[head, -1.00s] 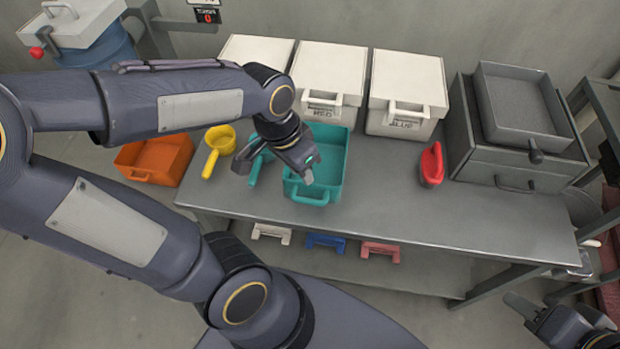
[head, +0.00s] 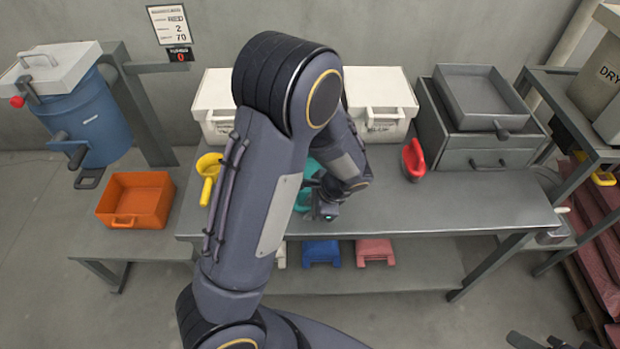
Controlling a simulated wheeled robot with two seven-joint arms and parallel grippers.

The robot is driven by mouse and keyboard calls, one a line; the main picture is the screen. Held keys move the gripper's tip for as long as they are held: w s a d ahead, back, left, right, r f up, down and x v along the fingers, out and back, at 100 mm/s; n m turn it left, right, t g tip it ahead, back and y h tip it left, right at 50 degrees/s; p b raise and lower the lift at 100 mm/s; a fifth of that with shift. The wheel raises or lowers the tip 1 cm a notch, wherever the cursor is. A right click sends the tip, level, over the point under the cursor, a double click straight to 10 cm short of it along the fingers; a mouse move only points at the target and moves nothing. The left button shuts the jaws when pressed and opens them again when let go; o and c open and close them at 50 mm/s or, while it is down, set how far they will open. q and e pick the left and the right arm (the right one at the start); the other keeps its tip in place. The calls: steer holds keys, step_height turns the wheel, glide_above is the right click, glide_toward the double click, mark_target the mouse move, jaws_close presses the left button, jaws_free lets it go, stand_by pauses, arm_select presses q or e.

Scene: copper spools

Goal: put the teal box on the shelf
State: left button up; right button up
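The teal box (head: 312,169) is on the grey table, mostly hidden behind my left arm; only small teal patches show. My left gripper (head: 325,213) points down at the table's front edge, close beside the teal. Whether its fingers are open or shut on the box is hidden. A lower shelf (head: 410,275) runs under the table, and a rack (head: 583,115) stands at the right. Only the tip of my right gripper (head: 540,342) shows at the bottom right edge, away from the box.
An orange box (head: 135,200) sits on a low surface at left, near a blue drum (head: 90,115). A yellow scoop (head: 208,178), a red scoop (head: 413,160), white bins (head: 380,95) and a grey drawer unit (head: 480,150) stand on the table. The table's right front is clear.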

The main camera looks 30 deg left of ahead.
mark_target(306, 222)
arm_select(q)
steer(key=x, duration=0.3)
steer(key=shift+f, duration=0.15)
steer(key=shift+c, duration=0.3)
jaws_close()
